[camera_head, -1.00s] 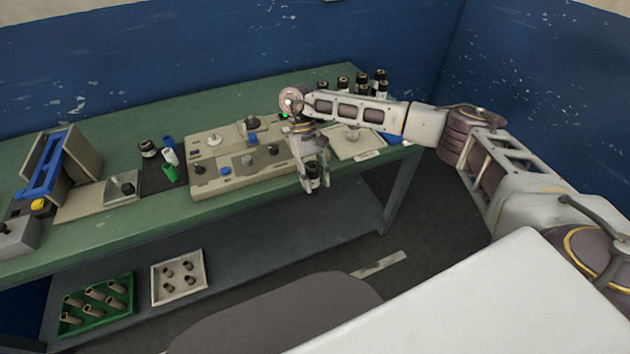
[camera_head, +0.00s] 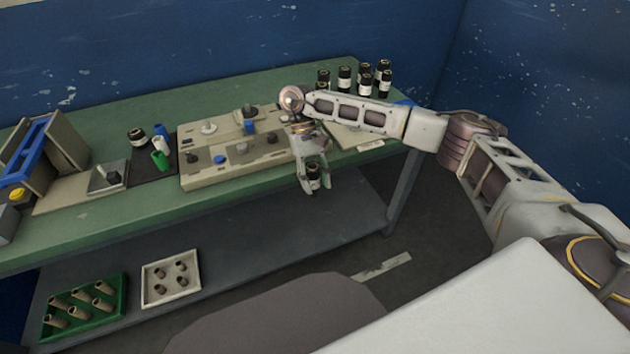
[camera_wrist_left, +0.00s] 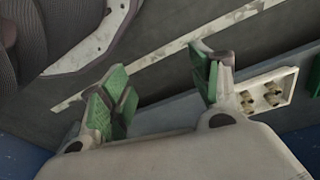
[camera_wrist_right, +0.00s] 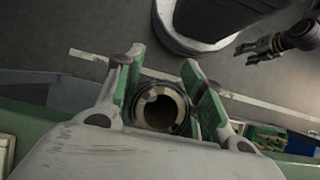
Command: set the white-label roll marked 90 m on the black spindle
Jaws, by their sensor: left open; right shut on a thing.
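My right gripper (camera_head: 312,184) is shut on a dark roll (camera_head: 313,171) with a pale band, held in front of the bench edge, above the floor. The right wrist view looks into the hollow core of this roll (camera_wrist_right: 160,108) between the green finger pads. The mark on its label is too small to read. Several short posts and knobs stand on the beige base (camera_head: 225,174); a dark one (camera_head: 249,112) is at its back, but I cannot tell which is the black spindle. My left gripper (camera_wrist_left: 160,85) is open and empty in its wrist view.
Several dark rolls with white bands (camera_head: 365,77) stand at the bench's back right. A black mat (camera_head: 148,167) holds a dark roll and coloured cylinders. A blue-and-beige stand (camera_head: 40,150) is left. A green crate (camera_head: 84,330) and pale tray (camera_head: 171,297) sit on the lower shelf.

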